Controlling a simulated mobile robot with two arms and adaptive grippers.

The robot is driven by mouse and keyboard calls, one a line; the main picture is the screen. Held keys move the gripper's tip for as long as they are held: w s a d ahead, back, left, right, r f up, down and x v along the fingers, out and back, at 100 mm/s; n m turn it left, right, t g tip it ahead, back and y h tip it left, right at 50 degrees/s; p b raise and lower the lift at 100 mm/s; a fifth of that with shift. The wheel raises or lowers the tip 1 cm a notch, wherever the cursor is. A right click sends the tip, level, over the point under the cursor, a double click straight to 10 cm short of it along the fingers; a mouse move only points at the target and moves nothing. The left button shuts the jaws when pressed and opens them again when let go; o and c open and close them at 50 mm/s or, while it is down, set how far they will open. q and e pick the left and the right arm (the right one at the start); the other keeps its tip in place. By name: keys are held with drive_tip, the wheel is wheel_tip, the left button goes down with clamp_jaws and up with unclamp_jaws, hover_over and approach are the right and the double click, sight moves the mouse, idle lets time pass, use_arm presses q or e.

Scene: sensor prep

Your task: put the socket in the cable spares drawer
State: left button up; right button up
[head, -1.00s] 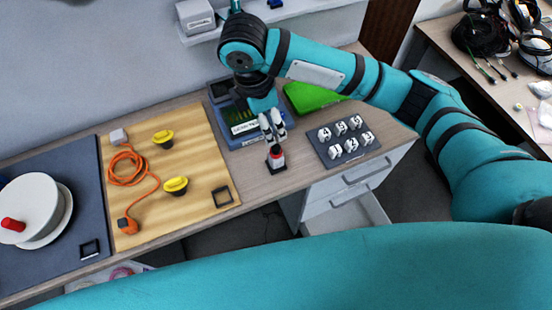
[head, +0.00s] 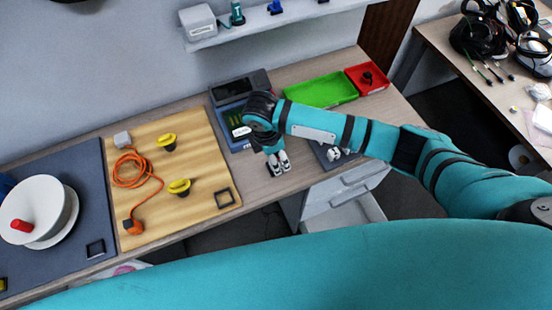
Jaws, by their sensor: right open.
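My right gripper (head: 278,169) is open, pointing down low over the bench's front edge, left of the small-parts mat. The small red-and-black piece that stood at this place is hidden by the gripper now; I cannot tell whether the fingers touch it or whether it is the socket. Below the bench to the right, a drawer (head: 352,217) stands pulled open, and its visible inside looks empty. A closed drawer front (head: 343,187) is above it. I can read no label on either, so I cannot tell which is for cable spares. My left gripper is out of view.
A wooden board (head: 200,205) holds an orange cable (head: 128,181) and two yellow-topped pieces. A green tray (head: 318,91) and a red tray (head: 380,84) lie behind my right arm. My arm partly covers the dark mat with white parts (head: 333,154).

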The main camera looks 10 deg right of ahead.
drive_tip(key=shift+d+f, duration=0.15)
drive_tip(key=shift+f, duration=0.5)
clamp_jaws()
drive_tip(key=shift+r, duration=0.15)
